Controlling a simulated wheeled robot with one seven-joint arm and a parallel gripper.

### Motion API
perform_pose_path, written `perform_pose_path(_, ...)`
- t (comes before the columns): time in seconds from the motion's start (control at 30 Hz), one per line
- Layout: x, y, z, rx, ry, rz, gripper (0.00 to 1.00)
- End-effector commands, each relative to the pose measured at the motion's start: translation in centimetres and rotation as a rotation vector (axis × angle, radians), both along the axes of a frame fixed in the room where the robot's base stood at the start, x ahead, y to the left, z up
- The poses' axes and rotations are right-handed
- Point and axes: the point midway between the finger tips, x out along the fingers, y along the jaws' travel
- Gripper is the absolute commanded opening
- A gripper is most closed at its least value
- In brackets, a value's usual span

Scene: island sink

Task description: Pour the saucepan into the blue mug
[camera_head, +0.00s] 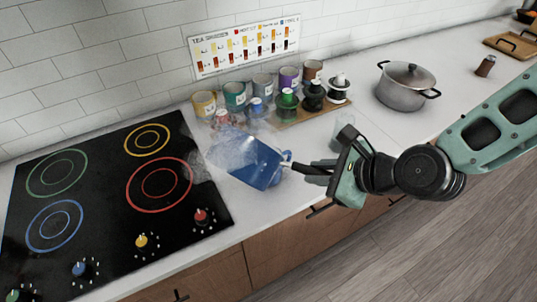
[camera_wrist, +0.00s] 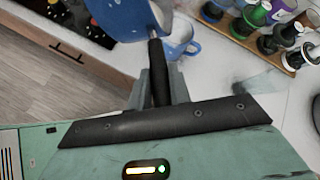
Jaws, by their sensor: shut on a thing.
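My gripper (camera_head: 305,168) is shut on the dark handle of a blue saucepan (camera_head: 252,163). The pan is held over the counter, tipped steeply, with pale steam around its left side. In the wrist view the handle runs up between my fingers (camera_wrist: 160,88) to the saucepan (camera_wrist: 128,14) at the top edge. The blue mug (camera_wrist: 184,46) stands upright on the counter just right of the pan and handle in that view, partly covered by them. In the head view the mug is mostly hidden behind the pan. Whether liquid is flowing cannot be seen.
A black cooktop (camera_head: 100,205) with coloured rings lies left. A lidded grey pot (camera_head: 402,92) stands farther right.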

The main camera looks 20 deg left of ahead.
Motion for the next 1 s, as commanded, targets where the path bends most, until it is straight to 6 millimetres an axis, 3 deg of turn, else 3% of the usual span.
perform_pose_path(1.0,0.92,-0.14,-0.2,0.029,0.102,0.0,0.0)
